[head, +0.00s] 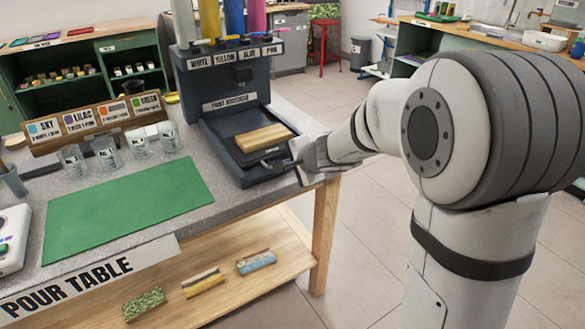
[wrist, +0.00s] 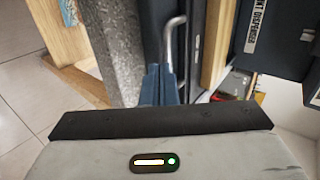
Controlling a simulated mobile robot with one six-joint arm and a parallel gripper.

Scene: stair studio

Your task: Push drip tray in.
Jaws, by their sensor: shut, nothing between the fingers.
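The dark drip tray (head: 218,133) sticks out from the foot of the paint dispenser (head: 222,85) on the pour table, with a wooden block (head: 263,137) lying on it. My gripper (head: 291,162) is at the tray's front right corner. In the wrist view, my blue fingers (wrist: 159,82) are shut with nothing between them. They are close to the tray's grey metal handle (wrist: 171,38); I cannot tell whether they touch it. The block also shows in the wrist view (wrist: 215,42). My gripper hides part of the tray's front.
A green mat (head: 128,210), several clear cups (head: 106,153) and a colour-card rack (head: 95,120) are on the tabletop (head: 225,205) left of the tray. A table leg (head: 325,235) stands below my gripper. Floor right of the table is clear.

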